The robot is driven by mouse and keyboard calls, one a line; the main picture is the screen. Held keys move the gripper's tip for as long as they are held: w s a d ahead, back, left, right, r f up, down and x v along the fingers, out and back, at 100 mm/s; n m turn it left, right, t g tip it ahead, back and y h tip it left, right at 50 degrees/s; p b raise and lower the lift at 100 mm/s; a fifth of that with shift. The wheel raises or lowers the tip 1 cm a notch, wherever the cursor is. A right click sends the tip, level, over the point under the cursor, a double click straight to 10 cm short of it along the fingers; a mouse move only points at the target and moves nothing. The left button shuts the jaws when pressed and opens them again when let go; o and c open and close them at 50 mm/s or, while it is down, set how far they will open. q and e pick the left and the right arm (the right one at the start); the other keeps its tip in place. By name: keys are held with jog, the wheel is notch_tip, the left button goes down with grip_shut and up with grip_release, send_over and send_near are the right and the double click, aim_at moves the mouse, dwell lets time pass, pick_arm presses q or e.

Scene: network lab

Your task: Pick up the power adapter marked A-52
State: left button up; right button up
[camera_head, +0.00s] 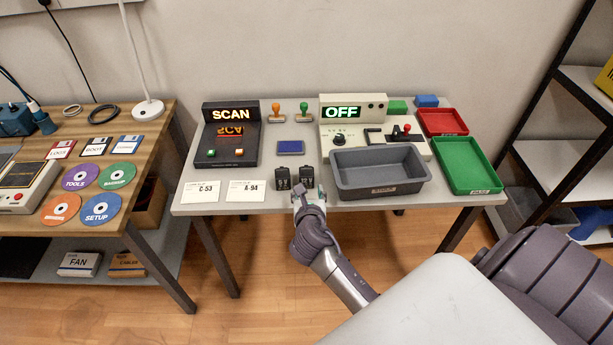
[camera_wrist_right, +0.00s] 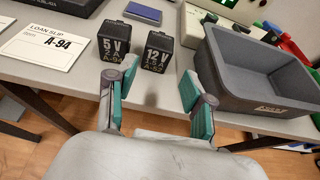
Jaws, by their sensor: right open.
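Two small black power adapters stand side by side at the table's front edge. The left adapter (camera_head: 282,178) reads 5 V, 2 A, A-94 in the right wrist view (camera_wrist_right: 115,45). The right adapter (camera_head: 306,174) reads 12 V, and its bottom line looks like A-52 in the right wrist view (camera_wrist_right: 158,52). My right gripper (camera_head: 308,194) is open and empty at the front edge, just short of the adapters. In the right wrist view its teal-padded fingers (camera_wrist_right: 154,82) are spread, with the 12 V adapter beyond the gap between them. My left gripper is out of view.
A grey bin (camera_head: 380,190) stands close to the right of the adapters. Loan slips marked A-94 (camera_head: 246,191) and C-53 (camera_head: 201,193) lie to their left. A blue pad (camera_head: 291,147) lies behind. Green (camera_head: 462,188) and red (camera_head: 442,134) trays are at the right.

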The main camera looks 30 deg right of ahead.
aim_at(307, 179)
jog(key=x, duration=0.6)
jog(key=shift+w+d+f, duration=0.1)
jog(key=shift+f, duration=0.05)
jog(key=b+x, duration=0.1)
jog(key=x, duration=0.4)
jog(key=shift+w+f, duration=0.1)
jog(key=c, duration=0.9)
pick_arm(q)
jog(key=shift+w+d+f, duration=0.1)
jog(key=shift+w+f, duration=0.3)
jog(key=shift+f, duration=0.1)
